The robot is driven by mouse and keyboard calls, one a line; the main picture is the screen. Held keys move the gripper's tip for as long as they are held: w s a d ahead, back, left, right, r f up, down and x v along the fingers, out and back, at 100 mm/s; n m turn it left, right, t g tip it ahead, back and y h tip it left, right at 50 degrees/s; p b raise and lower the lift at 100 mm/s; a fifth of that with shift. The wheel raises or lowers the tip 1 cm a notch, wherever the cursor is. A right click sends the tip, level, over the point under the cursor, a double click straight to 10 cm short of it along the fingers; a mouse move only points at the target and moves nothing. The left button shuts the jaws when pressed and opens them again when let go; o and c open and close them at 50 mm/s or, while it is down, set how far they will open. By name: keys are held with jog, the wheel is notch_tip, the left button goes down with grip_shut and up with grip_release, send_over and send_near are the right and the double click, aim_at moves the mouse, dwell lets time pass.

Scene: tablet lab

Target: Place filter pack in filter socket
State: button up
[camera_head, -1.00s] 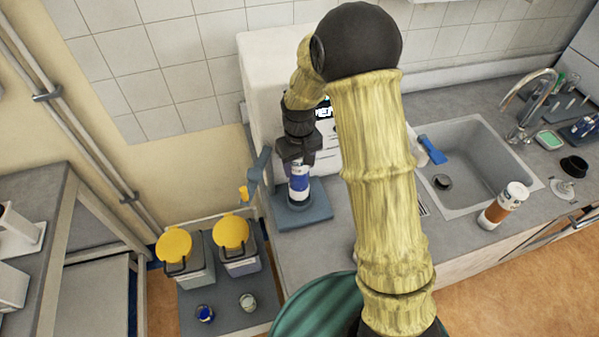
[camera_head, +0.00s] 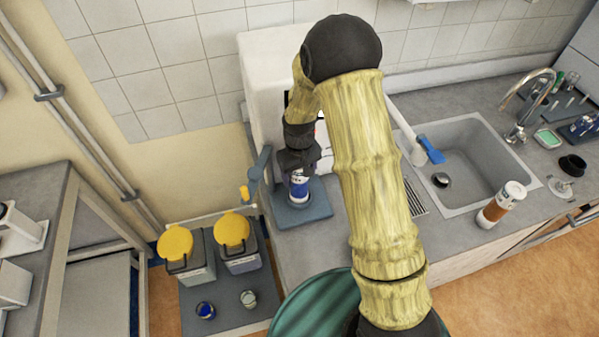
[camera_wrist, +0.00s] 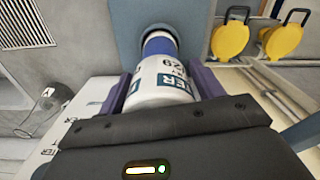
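The filter pack (camera_head: 299,187) is a white and blue labelled cylinder, upright over a blue-grey base plate (camera_head: 318,212) on the counter's left end. My gripper (camera_head: 297,165) is above it, with its fingers around the upper part. In the wrist view the filter pack (camera_wrist: 160,85) lies between the two purple fingers (camera_wrist: 160,92), which appear to press on its sides. Its blue lower end (camera_wrist: 158,43) points at the blue-grey plate (camera_wrist: 130,12). The filter socket itself is hidden under the pack, so I cannot tell whether the pack is seated in it.
A blue-grey lever arm (camera_head: 257,172) stands just left of the plate. Two yellow-lidded containers (camera_head: 174,243) (camera_head: 232,229) are on a lower platform. A sink (camera_head: 480,170) and an orange-white bottle (camera_head: 502,204) are to the right. A white machine stands behind my gripper.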

jog(key=shift+o, duration=0.4)
jog(key=shift+r, duration=0.25)
notch_tip(320, 180, up, 12)
jog(key=b, duration=0.2)
jog(key=shift+b, duration=0.35)
jog(key=shift+f, duration=0.1)
jog(key=shift+w+d, duration=0.1)
